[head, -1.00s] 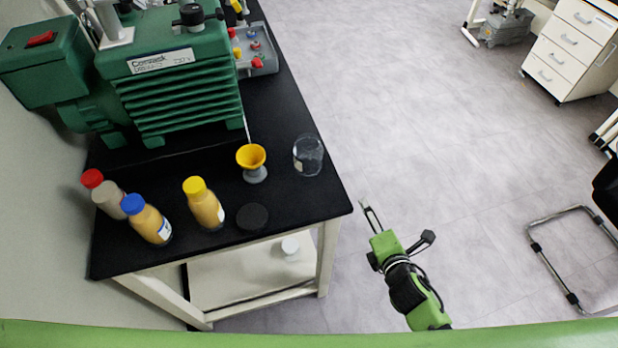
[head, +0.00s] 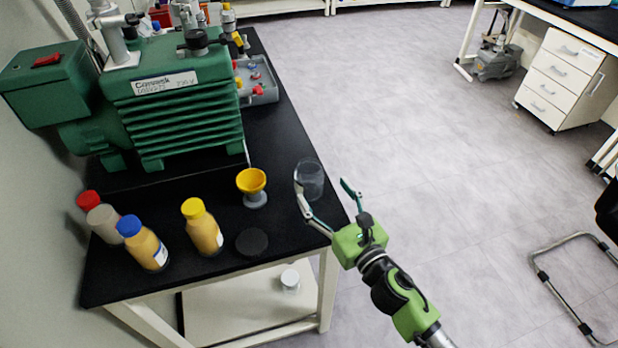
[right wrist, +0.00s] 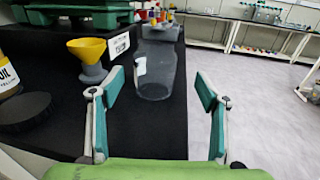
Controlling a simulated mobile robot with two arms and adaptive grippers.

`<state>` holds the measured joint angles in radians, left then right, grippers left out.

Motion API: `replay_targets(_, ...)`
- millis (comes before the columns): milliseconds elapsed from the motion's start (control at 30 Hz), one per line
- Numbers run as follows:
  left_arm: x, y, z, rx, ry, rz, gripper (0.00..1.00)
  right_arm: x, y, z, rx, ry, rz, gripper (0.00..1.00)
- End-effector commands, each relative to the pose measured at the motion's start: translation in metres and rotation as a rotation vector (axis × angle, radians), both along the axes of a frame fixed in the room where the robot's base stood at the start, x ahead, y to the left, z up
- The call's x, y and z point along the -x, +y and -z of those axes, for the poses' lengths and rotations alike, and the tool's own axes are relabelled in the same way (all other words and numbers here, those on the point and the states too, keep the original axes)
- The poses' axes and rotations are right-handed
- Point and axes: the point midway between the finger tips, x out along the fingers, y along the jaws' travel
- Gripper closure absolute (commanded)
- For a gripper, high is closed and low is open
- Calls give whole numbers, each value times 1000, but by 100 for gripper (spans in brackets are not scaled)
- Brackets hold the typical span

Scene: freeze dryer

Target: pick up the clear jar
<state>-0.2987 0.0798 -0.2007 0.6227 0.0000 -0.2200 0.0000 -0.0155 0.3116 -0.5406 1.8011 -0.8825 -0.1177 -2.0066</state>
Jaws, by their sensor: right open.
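The clear jar (head: 310,180) stands upright on the black table near its right edge. It also shows in the right wrist view (right wrist: 158,75), with a white label on its side. My right gripper (head: 323,190) is open and empty at the table's right edge, close to the jar. In the right wrist view its two fingers (right wrist: 160,95) are spread wide, and the jar is ahead of the gap between them, nearer the left finger. I cannot tell from the head view if a finger touches the jar. My left gripper is not in view.
A yellow funnel (head: 251,181) on a grey stand is left of the jar. A black lid (head: 252,242) lies nearby, with several bottles (head: 203,228) further left. A green pump (head: 170,100) fills the table's back.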

Motion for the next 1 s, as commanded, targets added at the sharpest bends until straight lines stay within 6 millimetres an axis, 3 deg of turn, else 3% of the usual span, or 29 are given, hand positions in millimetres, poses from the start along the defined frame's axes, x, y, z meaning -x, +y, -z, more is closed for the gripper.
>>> replay_targets(600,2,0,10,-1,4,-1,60,-59,39,3,-3,1,1,31)
replay_targets(900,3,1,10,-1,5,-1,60,-64,41,2,-1,3,1,31)
replay_targets(1000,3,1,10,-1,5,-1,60,-64,41,2,-1,3,1,54)
